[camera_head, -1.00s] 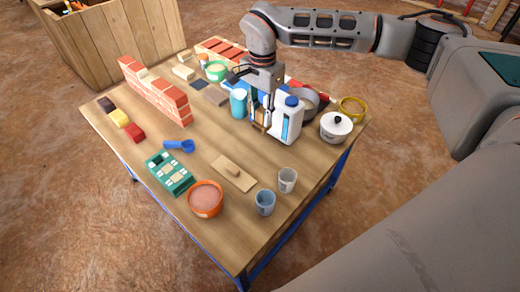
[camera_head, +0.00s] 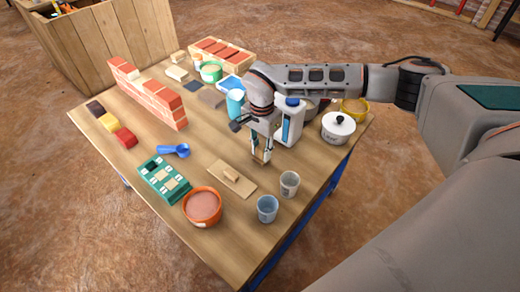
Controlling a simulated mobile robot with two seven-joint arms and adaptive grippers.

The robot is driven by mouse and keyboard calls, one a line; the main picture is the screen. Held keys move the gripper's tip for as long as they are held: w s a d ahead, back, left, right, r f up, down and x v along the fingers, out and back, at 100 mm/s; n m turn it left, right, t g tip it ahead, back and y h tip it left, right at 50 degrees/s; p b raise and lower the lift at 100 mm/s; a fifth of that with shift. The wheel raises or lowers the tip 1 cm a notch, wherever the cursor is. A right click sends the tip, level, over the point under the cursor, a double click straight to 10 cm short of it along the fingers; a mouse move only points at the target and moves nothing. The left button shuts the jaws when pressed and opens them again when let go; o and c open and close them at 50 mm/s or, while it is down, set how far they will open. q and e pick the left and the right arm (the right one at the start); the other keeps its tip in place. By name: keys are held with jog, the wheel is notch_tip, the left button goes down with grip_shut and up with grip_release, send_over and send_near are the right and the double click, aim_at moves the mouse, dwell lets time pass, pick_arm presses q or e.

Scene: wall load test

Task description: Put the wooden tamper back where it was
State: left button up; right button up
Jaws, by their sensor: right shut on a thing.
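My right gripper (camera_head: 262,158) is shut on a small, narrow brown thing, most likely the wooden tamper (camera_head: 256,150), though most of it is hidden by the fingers. It points down over the table (camera_head: 225,232), just in front of the white jug (camera_head: 288,122) and up and right of the flat wooden board with a handle (camera_head: 231,179). I cannot tell whether the held thing touches the table. My left gripper is not in view.
Two cups (camera_head: 289,184) (camera_head: 267,209) and an orange bowl (camera_head: 203,207) stand nearer. The brick wall (camera_head: 148,96) is left. The near table corner is clear.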

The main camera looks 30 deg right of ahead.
aim_at(261, 147)
jog(key=shift+r, duration=0.15)
jog(key=shift+f, duration=0.2)
jog(key=o, duration=1.1)
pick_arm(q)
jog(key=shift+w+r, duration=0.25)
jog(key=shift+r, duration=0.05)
pick_arm(e)
jog(key=shift+o, duration=0.2)
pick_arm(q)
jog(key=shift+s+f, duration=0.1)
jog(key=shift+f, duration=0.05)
pick_arm(e)
jog(key=shift+r, duration=0.1)
notch_tip(261, 147, up, 5)
jog(key=shift+w+r+p, duration=0.1)
jog(key=shift+w+p, duration=0.05)
jog(key=shift+p, duration=0.55)
notch_tip(261, 147, up, 6)
jog(key=shift+f+p, duration=0.1)
jog(key=shift+p, duration=0.6)
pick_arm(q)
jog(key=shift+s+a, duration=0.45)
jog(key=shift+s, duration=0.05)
pick_arm(e)
jog(key=shift+r, duration=0.6)
